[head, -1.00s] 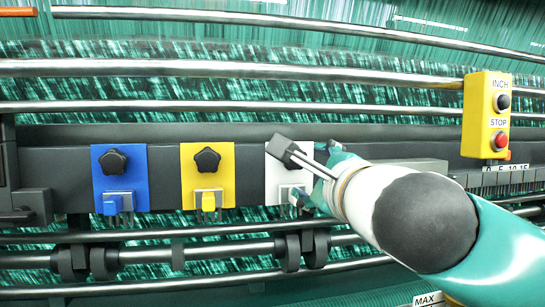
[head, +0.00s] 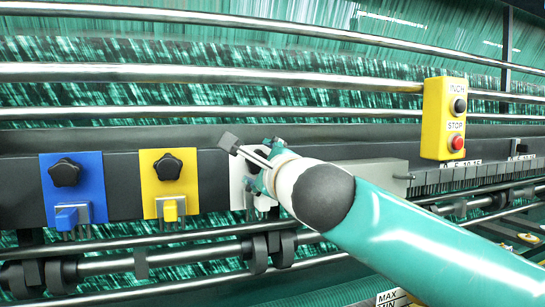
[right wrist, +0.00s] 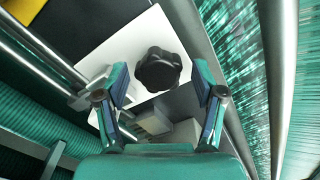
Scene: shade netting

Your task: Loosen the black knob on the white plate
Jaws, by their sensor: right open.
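The white plate (right wrist: 110,45) is on the dark machine bar, with the black knob (right wrist: 158,70) on it. In the right wrist view the knob sits between and just beyond the fingertips of my right gripper (right wrist: 161,78). The gripper is open, with a gap to the knob on both sides. In the head view my right gripper (head: 258,172) is in front of the white plate (head: 237,168) and hides most of it, including much of the knob. My left gripper is not in view.
A blue plate (head: 90,170) and a yellow plate (head: 147,205), each with a black knob, are to the left on the same bar. A yellow INCH/STOP box (head: 432,130) is at the right. Metal rails (head: 200,74) run above and below the bar.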

